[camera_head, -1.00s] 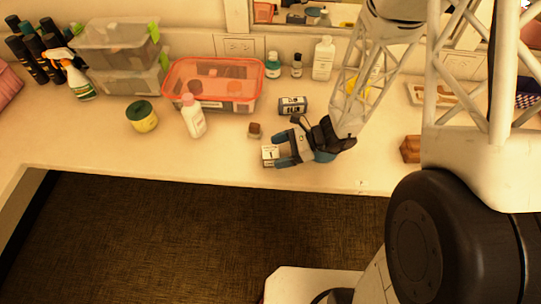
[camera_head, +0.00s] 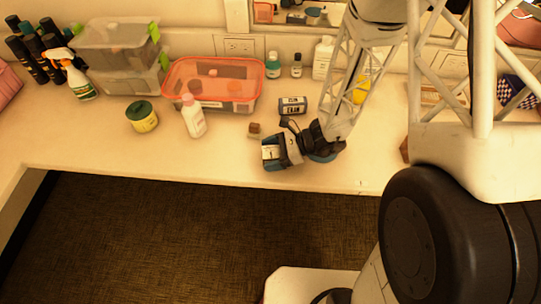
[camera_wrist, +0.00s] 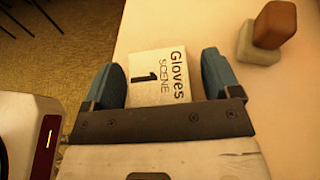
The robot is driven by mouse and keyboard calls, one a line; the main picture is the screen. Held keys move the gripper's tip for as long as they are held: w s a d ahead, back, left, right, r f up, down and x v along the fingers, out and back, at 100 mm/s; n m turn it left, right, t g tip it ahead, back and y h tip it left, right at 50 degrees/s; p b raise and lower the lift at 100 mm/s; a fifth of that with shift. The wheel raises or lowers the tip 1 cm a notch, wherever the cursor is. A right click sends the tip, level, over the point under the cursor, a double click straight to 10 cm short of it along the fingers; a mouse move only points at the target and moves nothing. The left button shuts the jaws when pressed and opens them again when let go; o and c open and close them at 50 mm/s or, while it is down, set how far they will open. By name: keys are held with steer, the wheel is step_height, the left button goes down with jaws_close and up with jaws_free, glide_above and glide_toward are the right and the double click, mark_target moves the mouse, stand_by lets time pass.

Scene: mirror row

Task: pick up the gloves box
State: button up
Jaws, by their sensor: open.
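The gloves box is a small white box marked "Gloves SCENE 1". In the wrist view the gloves box (camera_wrist: 160,77) lies between the two teal fingers of my gripper (camera_wrist: 165,80). The fingers are open, with a narrow gap visible beside the box, most clearly on the right. In the head view my gripper (camera_head: 269,156) is low over the counter near its front edge, and a pale part of the gloves box (camera_head: 270,152) shows between the fingers. The rest of the box is hidden by my gripper.
A small brown-topped block (camera_head: 254,128) stands close behind my gripper; it also shows in the wrist view (camera_wrist: 274,25). The counter's front-left area is clear.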

mark_target(270, 152)
steer(key=c, duration=1)
steer(key=shift+c, duration=0.2)
steer(key=shift+r, duration=0.15)
steer(key=shift+r, duration=4.9)
